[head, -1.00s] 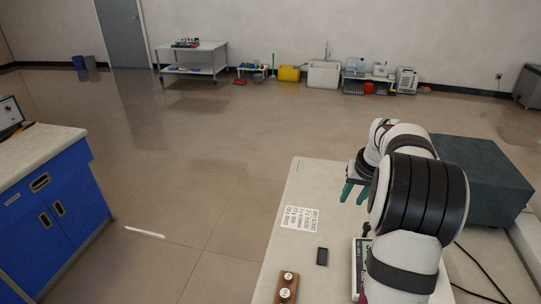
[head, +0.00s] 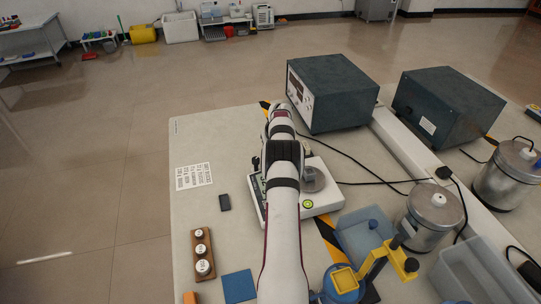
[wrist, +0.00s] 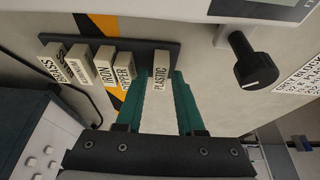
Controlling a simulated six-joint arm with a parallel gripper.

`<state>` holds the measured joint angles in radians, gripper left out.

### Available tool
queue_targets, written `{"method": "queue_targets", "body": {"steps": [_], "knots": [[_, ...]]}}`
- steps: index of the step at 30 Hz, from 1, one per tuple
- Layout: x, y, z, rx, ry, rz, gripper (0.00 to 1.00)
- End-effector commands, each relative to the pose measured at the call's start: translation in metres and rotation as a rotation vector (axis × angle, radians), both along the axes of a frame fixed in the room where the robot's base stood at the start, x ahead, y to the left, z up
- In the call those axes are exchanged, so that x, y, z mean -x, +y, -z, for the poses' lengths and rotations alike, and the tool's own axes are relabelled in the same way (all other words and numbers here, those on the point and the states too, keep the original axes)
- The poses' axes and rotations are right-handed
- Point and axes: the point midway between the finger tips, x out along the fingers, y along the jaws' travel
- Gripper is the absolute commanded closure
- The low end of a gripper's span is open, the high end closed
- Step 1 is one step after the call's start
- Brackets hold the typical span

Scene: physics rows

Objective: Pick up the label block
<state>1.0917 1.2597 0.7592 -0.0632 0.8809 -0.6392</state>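The wrist view shows several small label blocks in a row on a dark rack (wrist: 200,44). In the head view my arm hides the fingers and the blocks.
A white scale (head: 322,193) is right of my arm. A dark instrument box (head: 335,92) stands beyond it. A wooden weight holder (head: 203,255), a blue square (head: 239,286) and a printed sheet (head: 194,176) lie left. A black knob (wrist: 255,68) shows near the fingers.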

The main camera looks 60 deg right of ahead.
Motion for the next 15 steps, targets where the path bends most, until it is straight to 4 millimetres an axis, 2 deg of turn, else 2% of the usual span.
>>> {"method": "queue_targets", "body": {"steps": [7, 13, 15], "knots": [[-0.0015, -0.0015, 0.0024, 0.002, -0.001, 0.0, 0.62], [-0.0014, -0.0015, 0.0021, 0.003, -0.001, 0.0, 0.98], [-0.0013, -0.0015, 0.002, 0.003, -0.001, 0.0, 1.0]]}}
